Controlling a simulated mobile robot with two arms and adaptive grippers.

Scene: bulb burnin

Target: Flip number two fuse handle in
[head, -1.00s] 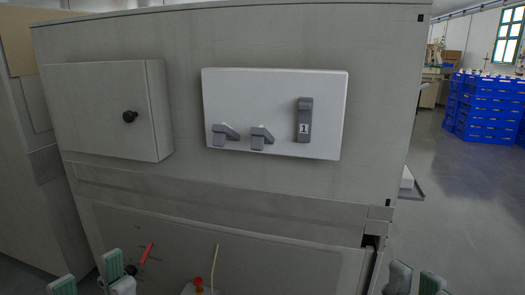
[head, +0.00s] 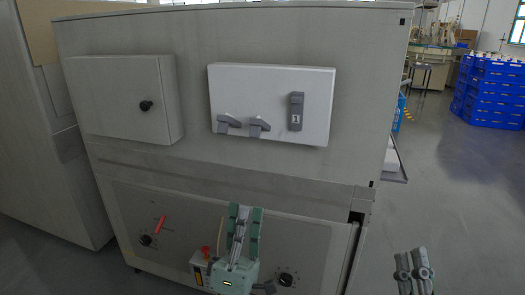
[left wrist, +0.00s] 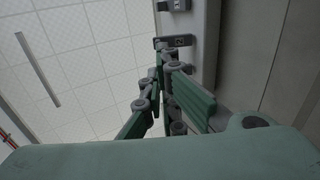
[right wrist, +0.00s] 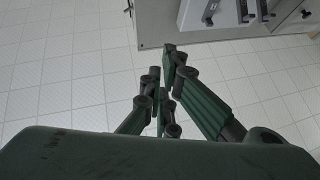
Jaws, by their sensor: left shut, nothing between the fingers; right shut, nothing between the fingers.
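The white fuse panel (head: 272,85) is on the upper grey cabinet face in the head view. Its right handle (head: 296,112), labelled 1, stands upright against the panel. The middle handle (head: 259,126) and the left handle (head: 228,123) stick out from the panel, low down; their numbers are not readable there. My left gripper (head: 246,208) is shut and empty, below the panel and in front of the lower cabinet. In the left wrist view a labelled handle (left wrist: 175,41) shows beyond the fingertips, apart from them. My right gripper (head: 412,252) is shut and empty, right of the cabinet.
A closed grey box (head: 115,100) with a black knob is left of the panel. The lower cabinet has a red handle (head: 159,226), dark knobs and a small box with a red button (head: 206,250). Blue crates (head: 490,90) stand far right.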

